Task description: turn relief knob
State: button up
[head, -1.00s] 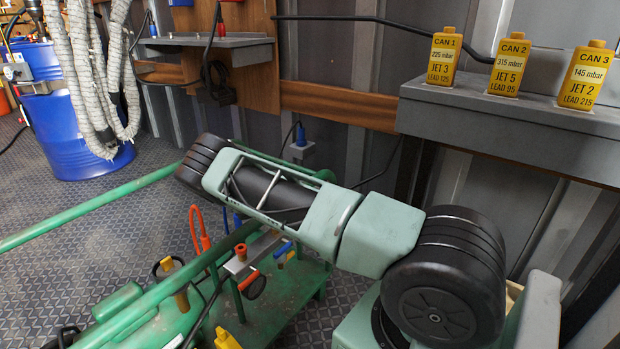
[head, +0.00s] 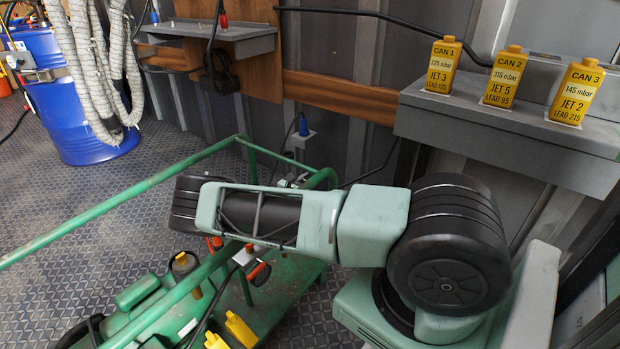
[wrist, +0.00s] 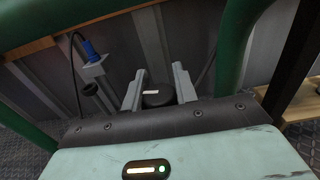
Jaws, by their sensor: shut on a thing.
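In the wrist view, my gripper (wrist: 158,88) has its two grey fingers on either side of a round black knob (wrist: 157,99) with a small white mark on top. It is shut on this knob, which I take to be the relief knob. The knob's lower side and its mounting are hidden by my wrist housing. In the head view, my arm crosses the middle of the picture over the green frame, and I cannot make out the gripper or this knob there.
A green tubular cart (head: 232,318) with a red-handled fitting (head: 258,272) and yellow parts (head: 240,330) stands below my arm. Green tubes flank my gripper in the wrist view. A grey shelf (head: 480,125) with three yellow cans is at right. A blue drum (head: 75,115) stands far left.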

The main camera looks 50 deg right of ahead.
jog(key=shift+f, duration=0.1)
jog(key=o, duration=1)
jog(key=shift+a, duration=0.1)
jog(key=shift+c, duration=0.2)
jog(key=shift+g+b, duration=0.3)
jog(key=shift+b, duration=0.2)
